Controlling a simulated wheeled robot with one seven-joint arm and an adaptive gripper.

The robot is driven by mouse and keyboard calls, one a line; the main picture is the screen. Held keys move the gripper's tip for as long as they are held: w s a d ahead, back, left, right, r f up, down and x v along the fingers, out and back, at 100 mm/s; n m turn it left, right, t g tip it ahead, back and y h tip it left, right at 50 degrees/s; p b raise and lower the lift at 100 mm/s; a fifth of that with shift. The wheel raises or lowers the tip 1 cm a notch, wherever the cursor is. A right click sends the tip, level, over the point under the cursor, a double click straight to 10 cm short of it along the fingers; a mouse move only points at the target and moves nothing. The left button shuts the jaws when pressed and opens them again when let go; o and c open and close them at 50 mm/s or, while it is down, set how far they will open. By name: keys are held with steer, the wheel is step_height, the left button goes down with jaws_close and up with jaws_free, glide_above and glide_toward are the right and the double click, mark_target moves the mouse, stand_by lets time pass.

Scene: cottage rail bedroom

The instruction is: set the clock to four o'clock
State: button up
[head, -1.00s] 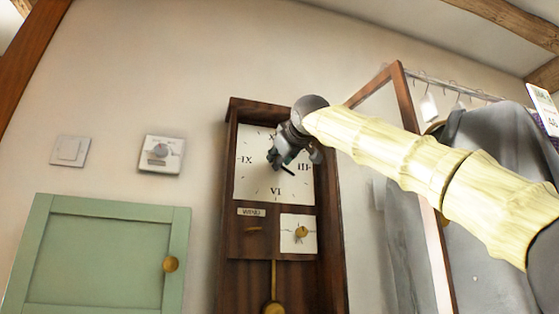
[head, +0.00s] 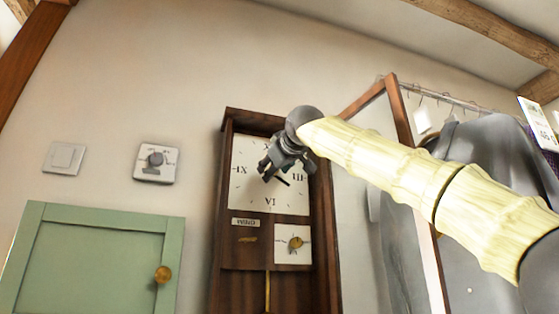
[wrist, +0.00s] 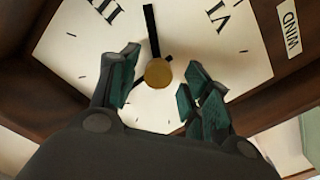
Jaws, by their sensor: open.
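The clock is a tall dark wooden wall clock with a square white face (head: 243,190) and Roman numerals. In the wrist view the face (wrist: 75,60) is turned, with III at upper left and VI at upper right. A brass hub (wrist: 158,73) sits at its centre. One thick black hand (wrist: 151,32) points between III and VI, slightly nearer III. A second dark hand (wrist: 139,86) points down-left, and my gripper may hide its end. My gripper (head: 286,168) is open in front of the face, its fingers (wrist: 162,82) on either side of the hub. Contact cannot be told.
Below the face are a WIND label (head: 245,222), a brass key-like piece (head: 247,239) and a small dial with a brass knob (head: 295,243). A green cabinet door (head: 90,262) stands left.

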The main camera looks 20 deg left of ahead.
steer(key=shift+s+f, duration=0.1)
steer(key=shift+f, duration=0.1)
steer(key=v, duration=1.1)
steer(key=shift+s+d+r, duration=0.15)
steer(key=shift+d+r, duration=0.05)
steer(key=shift+d, duration=0.2)
stand_by(0.3)
